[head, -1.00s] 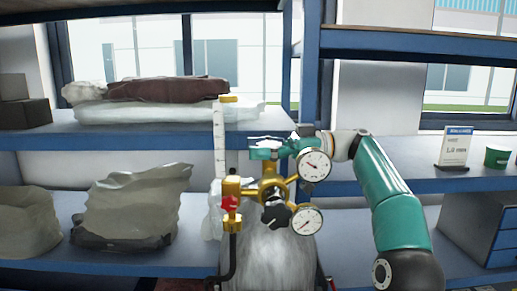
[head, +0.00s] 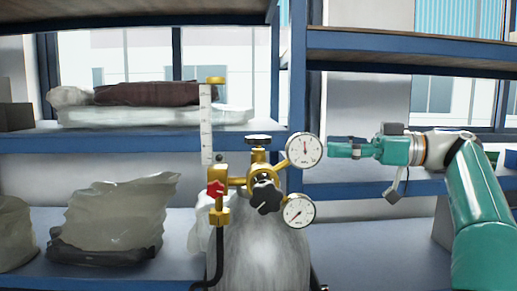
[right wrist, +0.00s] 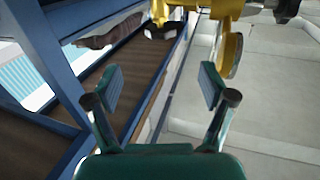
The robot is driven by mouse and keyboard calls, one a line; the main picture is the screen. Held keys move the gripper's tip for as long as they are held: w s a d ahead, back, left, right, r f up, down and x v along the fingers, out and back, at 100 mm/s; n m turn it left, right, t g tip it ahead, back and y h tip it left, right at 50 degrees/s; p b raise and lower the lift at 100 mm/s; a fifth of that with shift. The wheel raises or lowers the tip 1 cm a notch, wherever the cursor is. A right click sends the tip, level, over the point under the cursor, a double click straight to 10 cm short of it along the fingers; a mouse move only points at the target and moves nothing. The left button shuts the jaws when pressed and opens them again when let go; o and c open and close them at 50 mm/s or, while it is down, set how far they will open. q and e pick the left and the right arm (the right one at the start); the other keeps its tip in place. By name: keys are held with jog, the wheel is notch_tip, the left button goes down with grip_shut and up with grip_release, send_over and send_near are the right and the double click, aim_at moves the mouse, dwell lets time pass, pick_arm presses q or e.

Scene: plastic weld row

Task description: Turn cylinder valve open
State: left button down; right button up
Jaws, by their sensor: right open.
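The gas cylinder (head: 262,250) stands upright in the middle of the head view. On top is a brass valve with a flat dark handwheel (head: 258,140). A brass regulator (head: 235,181) in front carries a black star knob (head: 266,197), a red knob (head: 215,189), an upper gauge (head: 304,151) and a lower gauge (head: 299,211). My right gripper (head: 331,149) is to the right of the upper gauge, apart from the handwheel. It is open and empty; its spread fingers show in the right wrist view (right wrist: 162,84). My left gripper is not in view.
A white flow tube (head: 206,125) rises left of the valve. A black hose (head: 219,255) hangs from the regulator. Blue-edged shelves (head: 390,187) stand behind, holding bags (head: 112,220) and wrapped bundles (head: 150,94). There is free room between handwheel and shelf above.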

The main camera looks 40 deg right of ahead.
aim_at(258, 136)
jog(key=p+x, duration=0.1)
jog(key=x, duration=1.4)
jog(key=shift+w, duration=0.1)
jog(key=c, duration=1.2)
jog(key=shift+o, duration=0.2)
jog(key=n+g+y+p, duration=0.1)
jog(key=p, duration=0.1)
jog(key=n+g+y+p, duration=0.1)
jog(key=y+p, duration=0.1)
jog(key=p, duration=0.1)
jog(key=shift+w+r+n+g+p, duration=0.1)
jog(key=shift+r+n+g+p, duration=0.2)
jog(key=shift+r+p, duration=0.1)
jog(key=shift+n+g+y+p, duration=0.3)
jog(key=shift+n+g+y, duration=0.2)
jog(key=shift+y, duration=0.1)
jog(key=shift+f+n+g+y, duration=0.3)
jog(key=shift+n+g+y, duration=0.3)
jog(key=shift+g, duration=0.2)
jog(key=o, duration=1.2)
jog(key=shift+c, duration=0.2)
jog(key=shift+f, duration=0.1)
